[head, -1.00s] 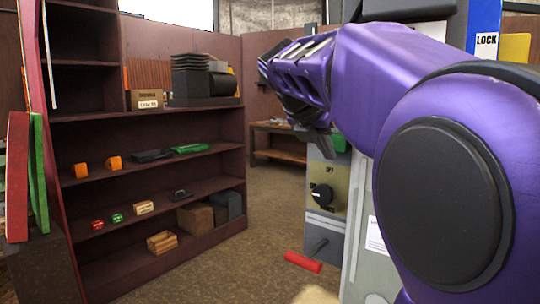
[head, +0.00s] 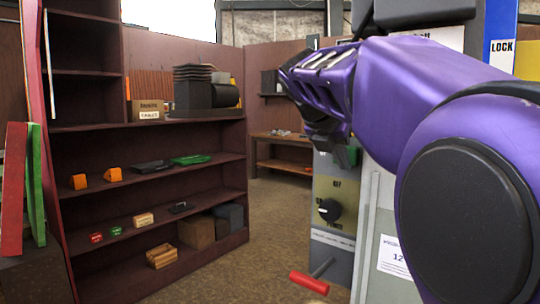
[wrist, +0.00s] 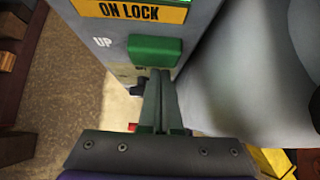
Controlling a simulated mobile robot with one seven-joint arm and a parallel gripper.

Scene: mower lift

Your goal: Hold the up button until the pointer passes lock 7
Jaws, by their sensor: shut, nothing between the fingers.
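The green up button (wrist: 154,50) sits on a grey panel in the wrist view, beside the white word UP. My gripper (wrist: 160,75) is shut and empty. Its fingertips appear at the lower edge of the button; I cannot tell whether they touch it. An ON LOCK sign (wrist: 130,11) is above the button, with a bit of green at its top edge. I see no pointer or lock 7 mark.
A black rotary knob (head: 329,210) is on the control box, with a red-handled lever (head: 309,283) below. A brown shelf (head: 150,185) with small items stands at left. Carpeted floor (head: 285,215) is open between shelf and box.

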